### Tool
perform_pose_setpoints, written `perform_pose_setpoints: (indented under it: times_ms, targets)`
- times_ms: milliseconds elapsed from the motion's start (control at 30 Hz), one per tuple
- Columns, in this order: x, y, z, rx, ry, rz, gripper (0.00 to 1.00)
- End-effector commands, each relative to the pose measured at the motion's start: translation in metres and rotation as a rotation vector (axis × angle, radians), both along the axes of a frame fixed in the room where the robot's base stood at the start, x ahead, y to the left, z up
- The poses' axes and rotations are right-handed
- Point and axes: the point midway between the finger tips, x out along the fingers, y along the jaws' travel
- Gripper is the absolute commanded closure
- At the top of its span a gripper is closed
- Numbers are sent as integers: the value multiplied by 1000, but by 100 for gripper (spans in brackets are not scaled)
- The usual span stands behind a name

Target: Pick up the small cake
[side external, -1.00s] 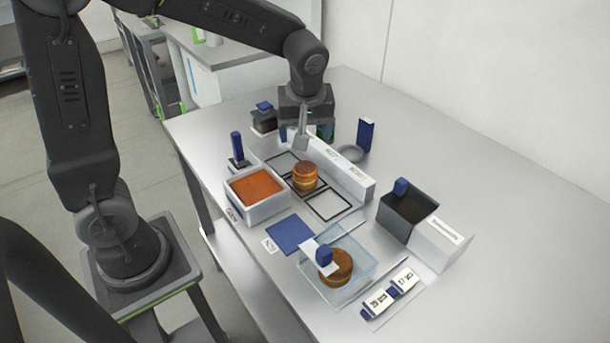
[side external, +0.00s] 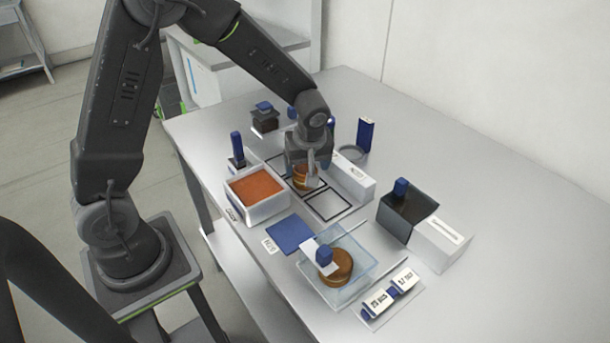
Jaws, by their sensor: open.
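The small cake (side external: 299,183) is a round, layered brown and golden piece standing in a black-outlined square on the table. My gripper (side external: 306,178) is open and pointed down at the cake. One pale finger shows in front of the cake's right side, and the gripper body hides part of its top. The far finger is hidden, and I cannot tell whether the fingers touch the cake. A larger round cake (side external: 337,270) sits in a clear box (side external: 365,268) nearer the front.
A white tub with orange filling (side external: 256,190) stands close on the left. A long white block (side external: 352,182) stands close on the right. A dark open box (side external: 405,215) and a white box (side external: 438,243) are further right. An empty outlined square (side external: 327,205) lies in front, and the right tabletop is clear.

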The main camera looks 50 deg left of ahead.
Motion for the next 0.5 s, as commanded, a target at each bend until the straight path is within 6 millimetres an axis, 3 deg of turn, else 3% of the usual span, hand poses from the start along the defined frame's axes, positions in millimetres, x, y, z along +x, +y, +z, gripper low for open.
perform_pose_setpoints:
  times_ms: [200,500]
  targets:
    - [2,8,-28,-1,3,1,22]
    - [3,9,-32,-2,-1,-1,22]
